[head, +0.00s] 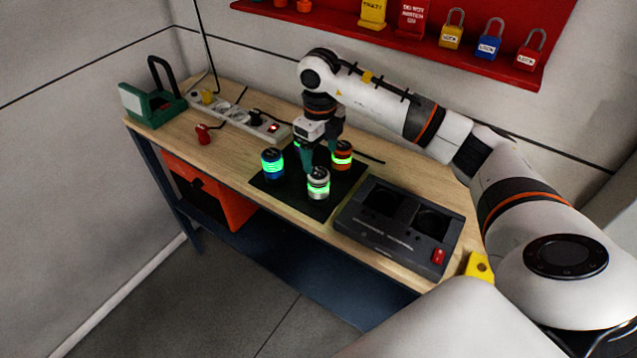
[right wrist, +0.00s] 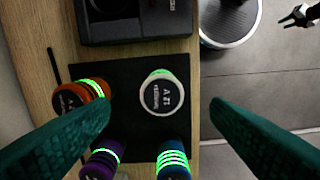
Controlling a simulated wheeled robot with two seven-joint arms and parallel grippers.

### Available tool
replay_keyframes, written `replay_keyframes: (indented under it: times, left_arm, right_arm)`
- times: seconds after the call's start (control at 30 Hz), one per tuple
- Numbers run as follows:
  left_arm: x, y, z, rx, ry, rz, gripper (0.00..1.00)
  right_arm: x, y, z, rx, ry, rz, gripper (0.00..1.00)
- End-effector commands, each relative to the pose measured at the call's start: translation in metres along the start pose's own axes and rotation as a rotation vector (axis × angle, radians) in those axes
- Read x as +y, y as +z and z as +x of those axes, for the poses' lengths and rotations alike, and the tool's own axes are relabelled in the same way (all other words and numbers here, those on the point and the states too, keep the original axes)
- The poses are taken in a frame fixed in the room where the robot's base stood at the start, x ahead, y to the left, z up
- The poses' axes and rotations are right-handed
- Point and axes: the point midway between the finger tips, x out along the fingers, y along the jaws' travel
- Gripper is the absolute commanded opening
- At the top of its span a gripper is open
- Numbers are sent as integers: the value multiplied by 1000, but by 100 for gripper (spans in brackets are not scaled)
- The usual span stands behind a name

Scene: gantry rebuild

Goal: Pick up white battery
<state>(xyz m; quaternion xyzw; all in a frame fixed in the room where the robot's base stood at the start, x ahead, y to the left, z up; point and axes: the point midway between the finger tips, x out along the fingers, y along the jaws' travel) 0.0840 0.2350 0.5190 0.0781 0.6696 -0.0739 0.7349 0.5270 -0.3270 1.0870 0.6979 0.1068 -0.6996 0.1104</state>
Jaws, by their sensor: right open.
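The white battery (head: 318,186) stands upright on a black mat (head: 268,187), with a glowing green band. In the right wrist view the white battery (right wrist: 165,93) shows its top from above, between the two teal fingertips in the picture. My right gripper (head: 319,160) points down over the mat, just behind the white battery in the head view. Its fingers (right wrist: 162,106) are wide apart with nothing held. A blue battery (head: 272,164), an orange battery (head: 342,155) and a purple battery (right wrist: 102,162) stand around it on the mat.
A black charger dock (head: 400,222) with a red switch stands to the right of the mat. A power strip (head: 238,117), a red object (head: 203,133) and a green device (head: 152,105) lie farther back left. A red padlock board (head: 430,40) hangs above.

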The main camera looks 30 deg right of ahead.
Motion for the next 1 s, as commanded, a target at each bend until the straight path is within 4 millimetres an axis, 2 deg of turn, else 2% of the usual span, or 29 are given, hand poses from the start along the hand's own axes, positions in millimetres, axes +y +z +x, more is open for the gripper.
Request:
replay_keyframes:
  times: [0.03,0.2,0.37,0.53,0.7,0.97,1.0]
  left_arm:
    - [0,1,-8,0,0,0,36]
    - [0,1,-15,0,0,0,36]
    - [0,2,-21,1,0,0,36]
    - [1,3,-41,1,0,0,36]
    - [1,4,-45,1,0,0,36]
    - [1,3,-44,1,0,0,36]
    - [1,3,-44,1,0,0,36]
  right_arm:
    - [-1,1,7,-6,-3,0,72]
    - [-1,0,30,-1,-4,-2,72]
    - [-2,-1,40,0,-5,-2,72]
    - [-3,-2,62,-2,-7,-1,72]
    - [-3,-3,85,1,-6,-3,72]
    - [-2,-3,89,3,-4,-3,72]
    - [-2,-3,89,3,-4,-3,65]
